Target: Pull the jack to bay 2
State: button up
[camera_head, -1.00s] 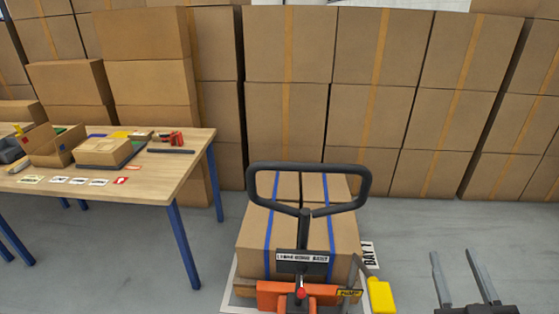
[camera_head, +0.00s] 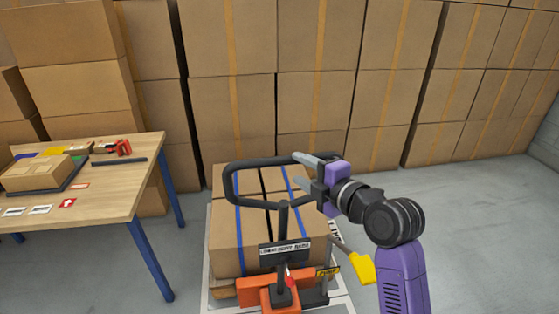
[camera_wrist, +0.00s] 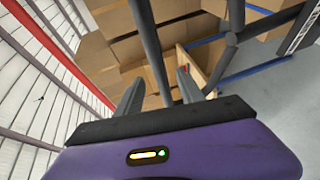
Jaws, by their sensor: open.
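The orange pallet jack (camera_head: 255,297) stands at the lower middle of the head view, under a pallet loaded with blue-strapped cartons (camera_head: 225,228). Its black loop handle (camera_head: 232,185) rises in front of the load. My gripper (camera_head: 298,169) is open at the loop's upper right side, fingers pointing left. In the wrist view a dark handle bar (camera_wrist: 149,40) runs between the open fingers (camera_wrist: 160,88) in the picture; I cannot tell whether they touch it. A yellow lever or pedal (camera_head: 360,268) sticks out at the jack's right. No bay 2 sign is readable.
A wooden table (camera_head: 110,192) with blue legs, small boxes and labels stands at the left. Stacked cartons (camera_head: 315,95) form a wall behind. A floor sign (camera_head: 335,231) beside the load is mostly hidden. Grey floor (camera_head: 480,235) is open at the right.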

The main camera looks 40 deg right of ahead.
aim_at(290, 163)
jog(key=p+x, duration=0.1)
jog(key=x, duration=0.6)
jog(key=shift+d, duration=0.1)
grip_shut()
jog(key=shift+f, duration=0.1)
dwell(1.2)
